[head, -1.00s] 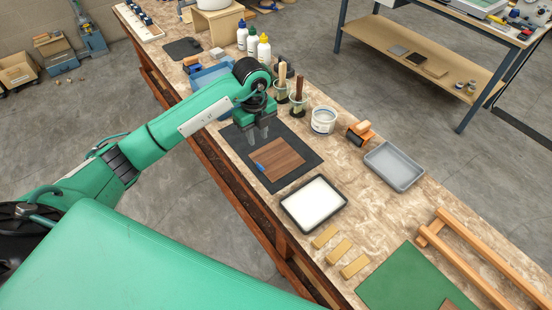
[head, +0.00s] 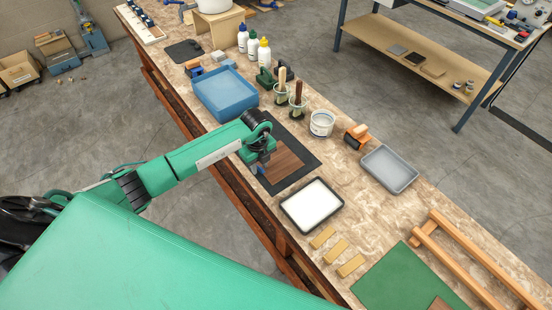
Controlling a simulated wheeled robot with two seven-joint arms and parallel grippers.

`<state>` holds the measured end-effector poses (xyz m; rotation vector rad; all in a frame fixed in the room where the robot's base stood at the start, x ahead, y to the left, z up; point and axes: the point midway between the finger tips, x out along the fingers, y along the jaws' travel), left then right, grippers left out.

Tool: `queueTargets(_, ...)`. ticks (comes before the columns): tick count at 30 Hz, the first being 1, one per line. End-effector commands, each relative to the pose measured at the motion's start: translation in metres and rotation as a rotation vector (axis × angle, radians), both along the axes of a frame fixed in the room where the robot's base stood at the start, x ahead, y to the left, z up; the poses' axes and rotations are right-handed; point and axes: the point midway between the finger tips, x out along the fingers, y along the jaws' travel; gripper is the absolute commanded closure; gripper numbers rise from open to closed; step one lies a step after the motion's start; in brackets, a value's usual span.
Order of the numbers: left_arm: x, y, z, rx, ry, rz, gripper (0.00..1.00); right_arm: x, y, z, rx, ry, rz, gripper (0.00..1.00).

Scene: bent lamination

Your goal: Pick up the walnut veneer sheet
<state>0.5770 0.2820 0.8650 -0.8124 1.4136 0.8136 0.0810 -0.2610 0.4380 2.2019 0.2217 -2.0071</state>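The walnut veneer sheet (head: 285,161) is a brown rectangle lying flat on a black mat (head: 306,172). A small blue tab (head: 260,170) shows at its near left edge. My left gripper (head: 263,163) points down over the sheet's left part, with its fingertips low beside the blue tab. The gripper and wrist hide the sheet's left side. I cannot tell whether the fingers touch the sheet or the tab, or how far apart they are. My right gripper is not in view.
A blue tray (head: 224,95) stands behind my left arm. Brush pots (head: 298,108), a white tub (head: 321,124) and an orange-handled roller (head: 357,136) stand beyond the mat. A white-filled tray (head: 312,205), wooden blocks (head: 336,251) and a grey tray (head: 389,169) lie rightward.

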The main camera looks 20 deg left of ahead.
Motion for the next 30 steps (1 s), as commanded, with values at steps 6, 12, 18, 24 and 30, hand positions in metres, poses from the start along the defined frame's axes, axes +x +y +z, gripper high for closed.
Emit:
queueTargets(6,0.000,0.000,-0.008,-0.001,-0.001,0.000,0.71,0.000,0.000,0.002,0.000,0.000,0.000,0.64)
queueTargets(12,0.000,0.000,-0.008,-0.001,-0.001,0.000,0.91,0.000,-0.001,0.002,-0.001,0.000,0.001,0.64)
queueTargets(18,0.000,0.000,-0.007,-0.001,-0.001,0.000,1.00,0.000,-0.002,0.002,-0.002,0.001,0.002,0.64)
queueTargets(24,0.000,0.000,-0.007,-0.001,-0.001,0.000,1.00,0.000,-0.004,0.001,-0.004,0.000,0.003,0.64)
queueTargets(30,0.001,0.000,0.003,-0.001,-0.003,-0.001,1.00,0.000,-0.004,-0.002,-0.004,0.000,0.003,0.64)
